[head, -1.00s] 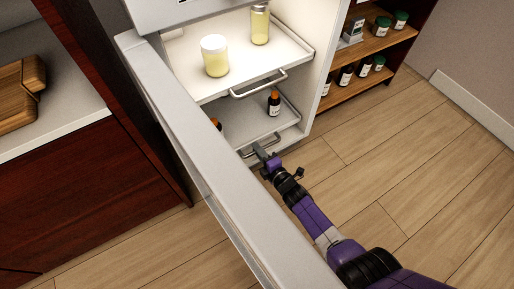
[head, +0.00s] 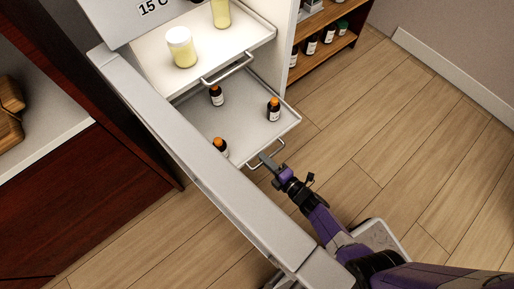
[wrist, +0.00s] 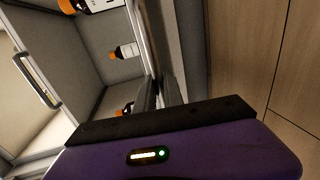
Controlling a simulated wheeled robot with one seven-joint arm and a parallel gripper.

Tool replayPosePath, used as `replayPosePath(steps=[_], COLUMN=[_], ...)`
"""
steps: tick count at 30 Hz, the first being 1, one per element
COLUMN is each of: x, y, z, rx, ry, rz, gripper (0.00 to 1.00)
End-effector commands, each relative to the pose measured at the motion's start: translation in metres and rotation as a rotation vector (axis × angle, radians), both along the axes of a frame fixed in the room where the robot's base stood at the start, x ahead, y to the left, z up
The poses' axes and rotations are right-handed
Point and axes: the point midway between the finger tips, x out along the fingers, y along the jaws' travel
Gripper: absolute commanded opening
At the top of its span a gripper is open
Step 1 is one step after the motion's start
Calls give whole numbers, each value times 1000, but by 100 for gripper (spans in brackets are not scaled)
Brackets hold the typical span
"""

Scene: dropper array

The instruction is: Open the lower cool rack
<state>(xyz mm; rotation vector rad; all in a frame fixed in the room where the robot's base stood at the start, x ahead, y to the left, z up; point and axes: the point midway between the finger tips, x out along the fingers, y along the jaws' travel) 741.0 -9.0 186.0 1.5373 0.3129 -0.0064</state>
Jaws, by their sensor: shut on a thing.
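The lower cool rack (head: 240,122) is a grey tray pulled out of the open white cooler, with its front edge past the upper rack. Three brown bottles with orange caps stand on it: one at the back (head: 216,95), one at the right (head: 273,109) and one at the front left (head: 221,147). Its handle (head: 279,150) is a thin metal bar at the front. My gripper (head: 265,158) is shut on this handle. In the wrist view the rack (wrist: 105,40) and its bottles lie left of the fingers; the gripped part of the handle is hidden there.
The upper rack (head: 160,75) holds a lidded pale yellow jar (head: 182,48) and a taller yellow container (head: 221,12). The open cooler door (head: 190,150) stands close on the left of my arm. A wooden shelf (head: 325,45) is behind right. Floor at right is clear.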

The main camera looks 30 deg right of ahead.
Motion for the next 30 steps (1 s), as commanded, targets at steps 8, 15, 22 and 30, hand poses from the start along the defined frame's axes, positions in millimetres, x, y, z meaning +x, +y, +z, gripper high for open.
replayPosePath(steps=[8, 15, 22, 30], x=[-29, -37, -37, -37], y=[-6, -8, -9, -8], z=[0, 0, -1, -1], rx=[1, 0, -1, 0], ry=[3, 1, 1, 1], rz=[-3, -2, -3, -2], gripper=[0, 0, 0, 34])
